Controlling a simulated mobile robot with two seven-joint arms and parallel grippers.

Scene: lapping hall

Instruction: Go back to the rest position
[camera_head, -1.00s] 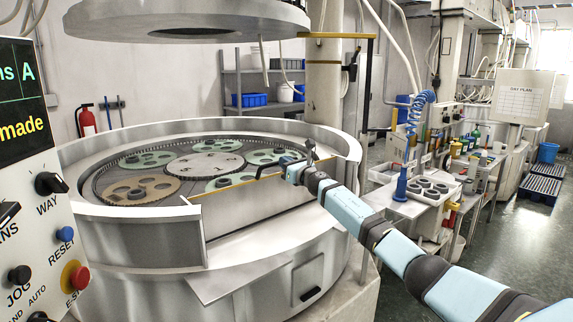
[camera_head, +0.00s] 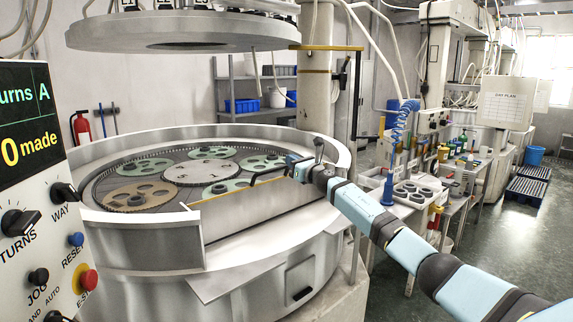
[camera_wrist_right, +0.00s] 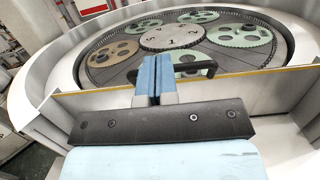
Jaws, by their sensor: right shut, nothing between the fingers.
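My right gripper (camera_head: 291,166) is over the front rim of the big round lapping machine (camera_head: 320,232), near a black bar handle (camera_head: 255,176) on its front guard. In the right wrist view my right gripper (camera_wrist_right: 156,72) shows its two blue fingers pressed together, with nothing between them. The black handle (camera_wrist_right: 205,70) shows behind and beside the fingers there; I cannot tell whether they touch it. My left gripper is not in view.
A control panel (camera_head: 30,225) with knobs stands close at the left. The machine's raised upper plate (camera_head: 185,32) hangs above. A bench (camera_head: 385,209) with a tray of rings stands to the right. Open floor (camera_head: 497,245) lies at the far right.

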